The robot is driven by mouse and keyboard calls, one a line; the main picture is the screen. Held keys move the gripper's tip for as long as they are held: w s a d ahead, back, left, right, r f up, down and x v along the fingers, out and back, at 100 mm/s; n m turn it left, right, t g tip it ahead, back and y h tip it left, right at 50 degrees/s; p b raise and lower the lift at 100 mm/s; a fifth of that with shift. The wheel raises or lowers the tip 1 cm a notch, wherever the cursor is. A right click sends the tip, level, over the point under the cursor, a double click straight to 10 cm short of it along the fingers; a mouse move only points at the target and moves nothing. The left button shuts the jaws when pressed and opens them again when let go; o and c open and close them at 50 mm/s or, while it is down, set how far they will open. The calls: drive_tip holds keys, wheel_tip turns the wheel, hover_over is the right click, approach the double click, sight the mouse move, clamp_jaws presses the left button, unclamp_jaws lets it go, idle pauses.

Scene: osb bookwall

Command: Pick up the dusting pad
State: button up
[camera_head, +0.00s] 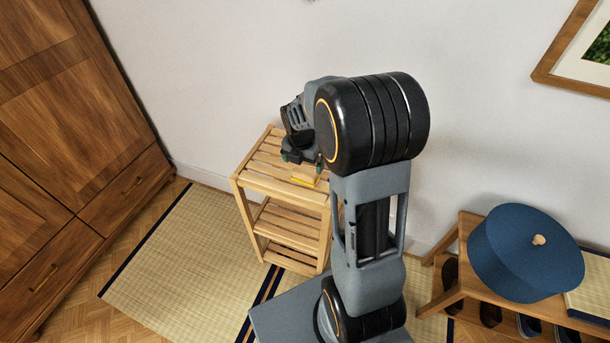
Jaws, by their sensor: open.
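A small yellow pad (304,179), which looks like the dusting pad, lies on the slatted top of a light wooden shelf stand (262,180). Part of the pad is hidden behind my arm and gripper. My gripper (301,163) is open and points down over the stand's top, just above and behind the pad in this view. I cannot tell whether its fingers touch the pad. Nothing shows held between them.
A wooden wardrobe (75,110) stands at the left. A framed picture (578,50) hangs on the white wall. The tatami mat (185,255) is clear at left.

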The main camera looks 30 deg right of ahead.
sight(306, 170)
drive_tip(key=shift+w+d+f+b, duration=0.1)
drive_tip(key=shift+d+f+b, duration=0.1)
drive_tip(key=shift+f, duration=1.05)
drive_tip(key=shift+w+d+f+b, duration=0.1)
drive_tip(key=shift+d+f+b, duration=0.1)
drive_tip(key=shift+f, duration=1.05)
drive_tip(key=shift+c, duration=0.5)
drive_tip(key=c, duration=0.6)
drive_tip(key=shift+c, duration=0.2)
drive_tip(key=shift+r, duration=0.15)
